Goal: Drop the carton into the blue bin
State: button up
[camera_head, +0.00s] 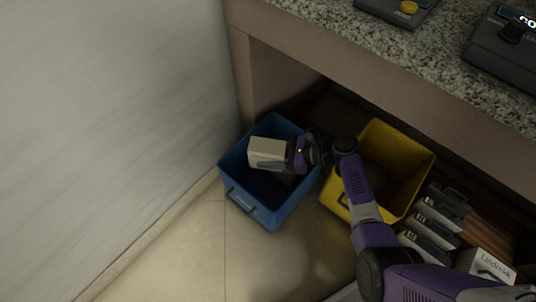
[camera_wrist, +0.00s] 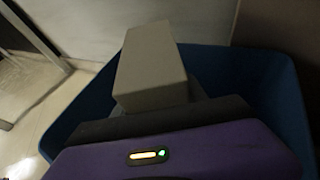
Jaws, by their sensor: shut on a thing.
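The carton (camera_head: 267,153) is a pale beige box. My gripper (camera_head: 290,154) is shut on it and holds it over the opening of the blue bin (camera_head: 250,209). In the wrist view the carton (camera_wrist: 152,65) sticks out ahead of my gripper (camera_wrist: 155,108), with the blue bin (camera_wrist: 273,85) around and below it. The carton hides part of the bin's inside. The fingertips are mostly hidden by the carton and by my gripper's body.
A yellow bin (camera_head: 409,158) stands right of the blue bin, partly behind my arm. Grey cases (camera_head: 437,219) and a white box (camera_head: 487,266) lie farther right. A stone-topped counter (camera_head: 440,62) overhangs behind. A pale wall (camera_head: 110,110) is at left. Floor (camera_head: 190,250) in front is clear.

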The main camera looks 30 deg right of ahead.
jog(key=o, duration=1.4)
jog(key=p+v, duration=0.3)
jog(key=v, duration=0.5)
jog(key=shift+p, duration=0.35)
